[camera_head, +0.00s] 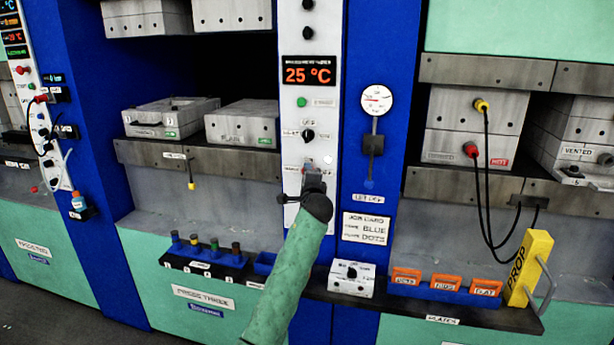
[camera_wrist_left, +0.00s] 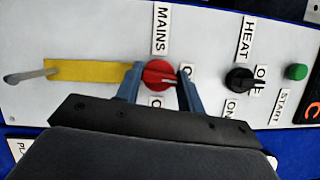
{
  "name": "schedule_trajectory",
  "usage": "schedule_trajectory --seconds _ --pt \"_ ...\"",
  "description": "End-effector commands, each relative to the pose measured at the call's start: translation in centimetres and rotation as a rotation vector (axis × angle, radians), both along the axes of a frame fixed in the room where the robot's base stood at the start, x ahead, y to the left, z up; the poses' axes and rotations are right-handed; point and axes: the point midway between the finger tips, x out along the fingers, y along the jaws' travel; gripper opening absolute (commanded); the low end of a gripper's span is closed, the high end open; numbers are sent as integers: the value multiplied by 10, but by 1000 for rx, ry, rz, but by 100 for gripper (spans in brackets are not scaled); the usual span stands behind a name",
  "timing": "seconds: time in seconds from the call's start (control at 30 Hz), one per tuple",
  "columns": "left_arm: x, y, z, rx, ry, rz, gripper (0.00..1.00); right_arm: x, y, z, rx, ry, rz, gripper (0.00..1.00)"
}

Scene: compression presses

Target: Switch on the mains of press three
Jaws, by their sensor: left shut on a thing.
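The red mains knob (camera_wrist_left: 158,75) sits on press three's white panel, beside the MAINS label (camera_wrist_left: 160,30) in the left wrist view. Its pointer faces right in that view, toward a partly covered label starting with O; another partly covered label lies below. My left gripper (camera_wrist_left: 160,88) is shut on the knob, one finger on each side. In the head view my left gripper (camera_head: 314,180) is at the lower part of the white panel (camera_head: 310,120) and hides most of the knob. My right gripper is not in view.
The black HEAT knob (camera_wrist_left: 240,80) and green START button (camera_wrist_left: 296,72) are nearby on the panel. A yellow strip (camera_wrist_left: 90,71) with a metal lever lies on the knob's other side. A 25 °C display (camera_head: 309,75) is above. A switch box (camera_head: 352,278) stands on the ledge.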

Motion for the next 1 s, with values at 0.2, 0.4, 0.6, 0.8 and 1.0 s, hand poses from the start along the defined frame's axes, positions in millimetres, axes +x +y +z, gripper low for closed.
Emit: schedule_trajectory --seconds 0.2,0.4,0.6,0.8,1.0 --pt "0 1 0 -98 27 1 15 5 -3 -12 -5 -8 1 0" --pt "0 2 0 -142 40 3 15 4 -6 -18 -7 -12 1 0" --pt "0 2 -1 -153 43 3 15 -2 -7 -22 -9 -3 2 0" --pt "0 2 -1 -153 43 2 15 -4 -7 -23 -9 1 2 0" --pt "0 1 -1 -152 42 2 60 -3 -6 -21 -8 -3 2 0"
